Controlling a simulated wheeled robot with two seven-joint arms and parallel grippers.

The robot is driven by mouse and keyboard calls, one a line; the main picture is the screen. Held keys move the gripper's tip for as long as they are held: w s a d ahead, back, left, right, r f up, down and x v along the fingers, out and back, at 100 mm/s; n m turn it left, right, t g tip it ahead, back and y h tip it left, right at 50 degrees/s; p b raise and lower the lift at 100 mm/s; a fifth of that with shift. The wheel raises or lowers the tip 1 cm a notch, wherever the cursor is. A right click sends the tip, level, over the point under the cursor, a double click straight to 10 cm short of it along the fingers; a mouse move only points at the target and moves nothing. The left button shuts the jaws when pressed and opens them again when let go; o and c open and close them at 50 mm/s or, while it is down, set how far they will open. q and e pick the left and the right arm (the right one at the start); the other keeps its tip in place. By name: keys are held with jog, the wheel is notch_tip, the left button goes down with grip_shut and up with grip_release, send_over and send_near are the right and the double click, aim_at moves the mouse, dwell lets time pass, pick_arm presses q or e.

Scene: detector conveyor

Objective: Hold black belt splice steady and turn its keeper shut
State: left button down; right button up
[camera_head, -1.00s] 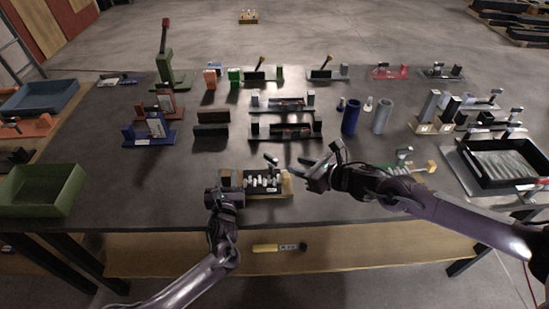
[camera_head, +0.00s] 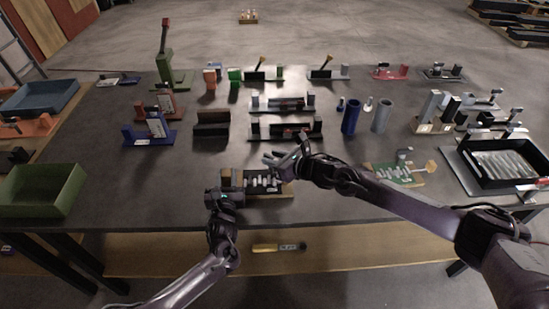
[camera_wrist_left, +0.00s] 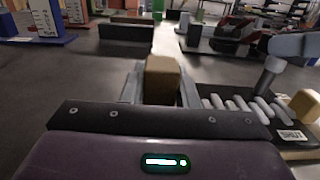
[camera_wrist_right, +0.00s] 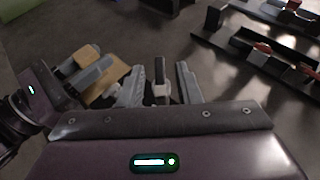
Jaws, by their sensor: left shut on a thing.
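The black belt splice (camera_head: 262,184) lies on the near middle of the table, with pale lacing bars across it; these also show in the left wrist view (camera_wrist_left: 245,105). My left gripper (camera_head: 230,184) is shut on the tan end block (camera_wrist_left: 162,78) at its left end. A grey upright post with a cross bar, seemingly the keeper (camera_wrist_left: 270,72), rises over the splice. My right gripper (camera_head: 276,160) is above the splice.
A green splice-like board (camera_head: 400,174) with a yellow end piece lies to the right. A black tray (camera_head: 500,160) stands at the far right and a green bin (camera_head: 40,190) at the left. Black fixtures (camera_head: 285,128) stand behind the splice. The table between the bin and splice is clear.

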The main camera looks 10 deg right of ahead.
grip_shut()
jog(key=shift+s+m+h, duration=0.1)
jog(key=shift+m+h, duration=0.2)
jog(key=shift+h, duration=0.1)
jog(key=m+t+h, duration=0.2)
jog(key=m+h, duration=0.1)
jog(key=shift+s+a+m+h, duration=0.1)
jog(key=shift+a+m+h, duration=0.2)
jog(key=shift+a, duration=0.05)
jog(key=shift+a+m+t+h, duration=0.15)
jog(key=shift+m+t+h, duration=0.35)
jog(key=shift+m+h, duration=1.95)
jog(key=shift+h, duration=0.35)
jog(key=shift+o, duration=0.4)
grip_release()
